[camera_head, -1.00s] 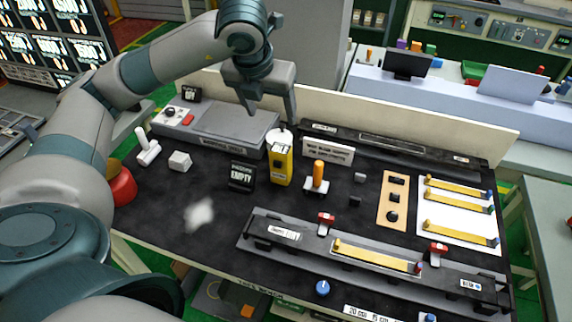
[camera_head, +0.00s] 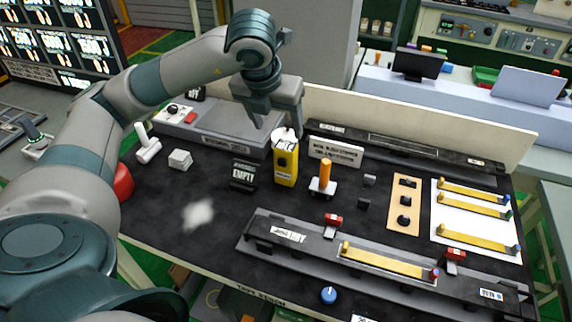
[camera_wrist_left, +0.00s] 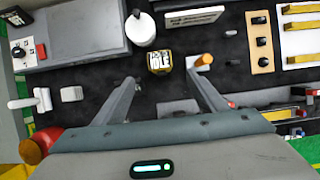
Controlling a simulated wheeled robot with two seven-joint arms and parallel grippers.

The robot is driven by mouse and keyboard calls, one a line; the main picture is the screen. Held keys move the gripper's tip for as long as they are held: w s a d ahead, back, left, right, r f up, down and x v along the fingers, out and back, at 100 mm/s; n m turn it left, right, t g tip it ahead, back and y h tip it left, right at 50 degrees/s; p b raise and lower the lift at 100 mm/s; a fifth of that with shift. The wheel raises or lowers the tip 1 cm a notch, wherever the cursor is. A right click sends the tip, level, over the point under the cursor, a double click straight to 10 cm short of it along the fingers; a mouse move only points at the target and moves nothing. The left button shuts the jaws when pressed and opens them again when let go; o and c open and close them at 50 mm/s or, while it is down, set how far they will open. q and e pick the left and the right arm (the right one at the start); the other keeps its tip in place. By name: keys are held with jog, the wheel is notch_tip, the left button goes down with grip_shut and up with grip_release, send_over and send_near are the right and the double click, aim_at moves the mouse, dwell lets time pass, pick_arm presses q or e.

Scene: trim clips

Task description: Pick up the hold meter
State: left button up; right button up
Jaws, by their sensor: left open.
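The hold meter appears to be the yellow upright box (camera_head: 286,166) with a dark face at the middle back of the black bench top. In the left wrist view its yellow-rimmed top (camera_wrist_left: 159,62) reads "IDLE". My left gripper (camera_head: 278,122) is open above the meter, its fingers pointing down. In the wrist view the fingertips (camera_wrist_left: 160,80) lie either side of the meter's line, with the meter slightly beyond them and nothing between the jaws. A white cylinder (camera_wrist_left: 141,30) stands just behind the meter. My right gripper is not in view.
An orange-handled tool (camera_head: 325,177) stands close right of the meter, and a black "EMPTY" sign (camera_head: 243,174) close left. A grey box (camera_head: 217,125) and a low back wall (camera_head: 420,130) lie behind. A long grey fixture (camera_head: 385,262) crosses the front. Bare bench lies front left.

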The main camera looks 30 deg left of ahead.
aim_at(285, 147)
pick_arm(q)
jog(key=shift+f, duration=0.1)
jog(key=p+x, duration=0.4)
jog(key=x, duration=0.7)
jog(key=shift+w+a, duration=0.1)
jog(key=shift+w, duration=0.05)
jog(key=shift+w+f, duration=0.2)
jog(key=shift+f, duration=0.25)
jog(key=p+x, duration=0.1)
jog(key=p, duration=0.1)
jog(key=shift+w+a+f+p, duration=0.1)
jog(key=shift+w+f+p, duration=0.2)
jog(key=shift+p, duration=0.05)
jog(key=shift+p+x, duration=0.5)
jog(key=shift+x, duration=0.55)
jog(key=shift+w+f, duration=0.2)
jog(key=shift+f, duration=0.4)
